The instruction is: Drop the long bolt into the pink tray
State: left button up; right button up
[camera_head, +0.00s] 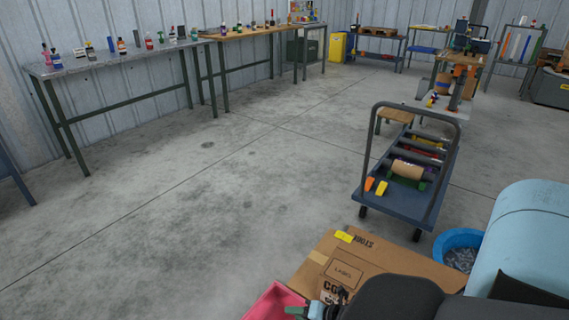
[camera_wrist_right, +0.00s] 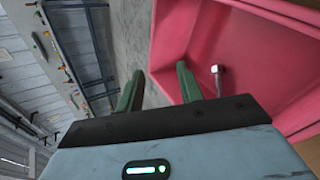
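The pink tray (camera_head: 274,302) is at the bottom edge of the head view, left of a cardboard box and partly cut off. It fills the right side of the right wrist view (camera_wrist_right: 270,65). My right gripper (camera_head: 298,311) is beside and over the tray's edge; in the wrist view its two green fingers (camera_wrist_right: 159,90) are apart with nothing between them. A small metal bolt (camera_wrist_right: 217,76) shows against the tray's inside, just right of one finger and outside the gap. I cannot tell whether it rests or is falling. My left gripper is not in view.
A cardboard box (camera_head: 345,275) adjoins the tray. A blue bucket (camera_head: 455,245) of metal pieces stands at right. A cart (camera_head: 405,200) carries a muffler. Workbenches (camera_head: 130,55) line the back wall. The concrete floor (camera_head: 210,210) at left is clear.

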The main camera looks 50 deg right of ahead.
jog(key=p+v, duration=0.2)
jog(key=v, duration=0.5)
jog(key=shift+s+r+p, duration=0.25)
jog(key=shift+p, duration=0.1)
jog(key=shift+d, duration=0.1)
dwell(0.3)
